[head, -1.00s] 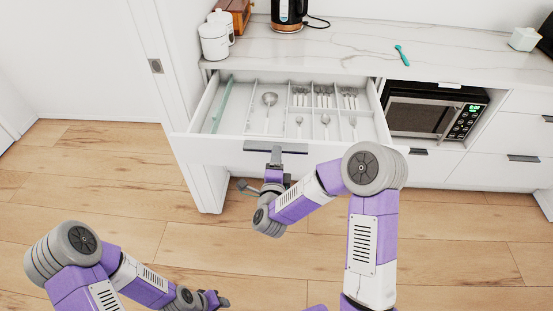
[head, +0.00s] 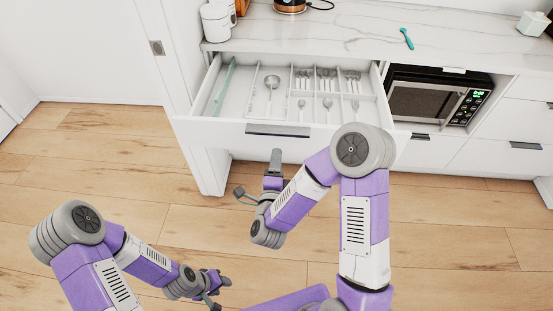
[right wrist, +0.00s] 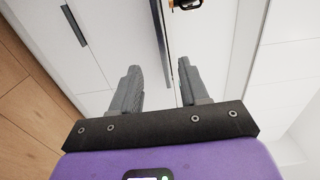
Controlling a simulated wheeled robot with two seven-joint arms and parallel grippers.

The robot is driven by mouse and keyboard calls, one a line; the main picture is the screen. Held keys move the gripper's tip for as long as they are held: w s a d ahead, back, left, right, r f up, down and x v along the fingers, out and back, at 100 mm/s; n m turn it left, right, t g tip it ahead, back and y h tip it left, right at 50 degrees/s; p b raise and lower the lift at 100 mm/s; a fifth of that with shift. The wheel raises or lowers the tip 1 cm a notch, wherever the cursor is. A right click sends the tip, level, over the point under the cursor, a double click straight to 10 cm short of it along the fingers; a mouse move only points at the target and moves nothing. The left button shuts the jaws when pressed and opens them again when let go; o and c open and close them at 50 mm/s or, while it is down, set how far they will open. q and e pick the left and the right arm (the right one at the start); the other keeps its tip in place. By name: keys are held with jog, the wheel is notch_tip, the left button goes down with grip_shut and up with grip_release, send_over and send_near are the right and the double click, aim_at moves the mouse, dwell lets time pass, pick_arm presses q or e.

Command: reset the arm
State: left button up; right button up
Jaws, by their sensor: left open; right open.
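My right gripper (head: 276,160) is in front of and below the open drawer's front, apart from the dark drawer handle (head: 278,130). In the right wrist view its two grey fingers (right wrist: 160,85) are spread with nothing between them, facing white cabinet fronts. My left gripper (head: 222,290) hangs low at the lower left over the wood floor, open, holding nothing that I can see. The white drawer (head: 210,130) stands pulled out, with cutlery in its compartments.
A ladle (head: 271,82) and a teal utensil (head: 226,85) lie in the drawer. Above are the marble counter (head: 340,30), white canisters (head: 215,22) and a teal spoon (head: 407,38). A microwave (head: 435,100) sits right of the drawer. The wood floor (head: 120,150) at left is clear.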

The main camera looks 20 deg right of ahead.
jog(key=s+a+f+n+g+y+p, duration=0.2)
jog(key=a+f+n+g+y, duration=0.15)
jog(key=f+n, duration=0.35)
jog(key=s+a+f+n+g+y+p, duration=0.25)
jog(key=f+n+g+y, duration=0.2)
jog(key=f, duration=0.45)
jog(key=s+f+n+g+y+p, duration=0.1)
jog(key=s+f+n+g, duration=0.2)
jog(key=s, duration=0.5)
jog(key=s+f+n+g+y+p, duration=0.2)
jog(key=s+f+n+g, duration=0.1)
jog(key=s+n+g, duration=0.2)
jog(key=s, duration=0.2)
jog(key=shift+s, duration=0.4)
jog(key=shift+d, duration=0.1)
